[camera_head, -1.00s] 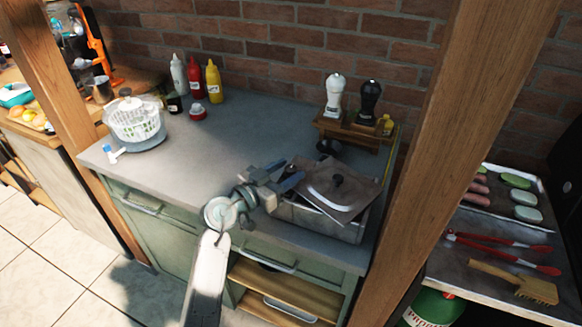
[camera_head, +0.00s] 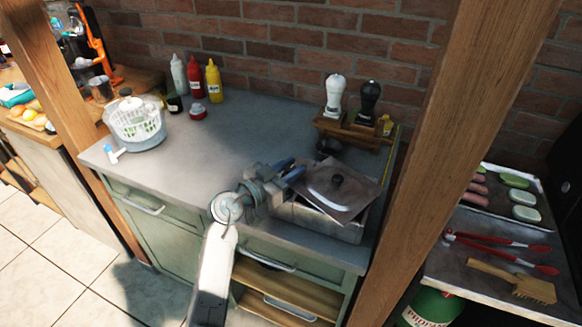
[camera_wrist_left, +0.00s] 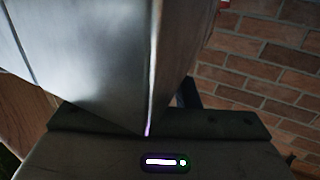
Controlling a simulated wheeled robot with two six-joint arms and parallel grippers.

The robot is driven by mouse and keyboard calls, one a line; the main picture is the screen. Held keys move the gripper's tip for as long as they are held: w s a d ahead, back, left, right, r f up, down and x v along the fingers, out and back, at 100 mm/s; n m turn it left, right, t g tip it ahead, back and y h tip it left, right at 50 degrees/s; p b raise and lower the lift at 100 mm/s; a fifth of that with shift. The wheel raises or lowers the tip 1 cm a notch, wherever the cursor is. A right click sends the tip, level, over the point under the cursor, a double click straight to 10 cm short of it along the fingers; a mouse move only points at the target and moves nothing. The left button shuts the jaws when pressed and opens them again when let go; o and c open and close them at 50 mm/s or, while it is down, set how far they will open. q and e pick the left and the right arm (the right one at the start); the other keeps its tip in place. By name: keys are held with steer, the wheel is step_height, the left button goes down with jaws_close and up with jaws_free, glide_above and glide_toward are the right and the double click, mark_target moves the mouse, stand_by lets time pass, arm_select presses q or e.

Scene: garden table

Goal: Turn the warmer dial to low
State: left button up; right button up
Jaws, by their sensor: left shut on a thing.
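The warmer (camera_head: 313,219) is a grey metal box at the counter's front right. Its square metal lid (camera_head: 350,201) with a black knob sits askew and tilted on top. My left gripper (camera_head: 293,168) is at the lid's left corner and looks shut on it; the fingertips are partly hidden. In the left wrist view, a large metal sheet (camera_wrist_left: 95,50), apparently the lid, comes down to a corner close against my gripper. I cannot make out the dial in either view. My right gripper is not in view.
A wooden stand (camera_head: 350,133) with a white and a black shaker is behind the warmer. A wooden post (camera_head: 437,150) rises close to its right. A salad spinner (camera_head: 138,122) and sauce bottles (camera_head: 196,78) stand at the left and back. The counter's middle (camera_head: 225,150) is clear.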

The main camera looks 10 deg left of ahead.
arm_select(q)
steer(key=m+g+h+p, duration=0.1)
steer(key=p, duration=0.1)
steer(key=m+g+h+p, duration=0.1)
steer(key=g+p, duration=0.1)
steer(key=m+g+h+p, duration=0.1)
steer(key=p, duration=0.1)
steer(key=shift+r+m+h, duration=0.25)
steer(key=shift+m+h, duration=0.15)
steer(key=m+g+h+p, duration=0.1)
steer(key=g, duration=0.2)
steer(key=shift+f+m, duration=0.1)
steer(key=shift+m, duration=0.3)
steer(key=m+g+h, duration=0.1)
steer(key=g, duration=0.1)
steer(key=shift+w+f+m+g, duration=0.1)
steer(key=shift+m+g, duration=0.2)
steer(key=shift+m, duration=0.1)
steer(key=m+g+b, duration=0.1)
steer(key=m+g, duration=0.1)
steer(key=g, duration=0.1)
steer(key=shift+f+h, duration=0.15)
steer(key=shift+h, duration=0.25)
steer(key=shift+m+g+b, duration=0.5)
steer(key=shift+m+g, duration=0.4)
steer(key=shift+g, duration=0.9)
steer(key=o, duration=0.9)
steer(key=shift+o, duration=0.2)
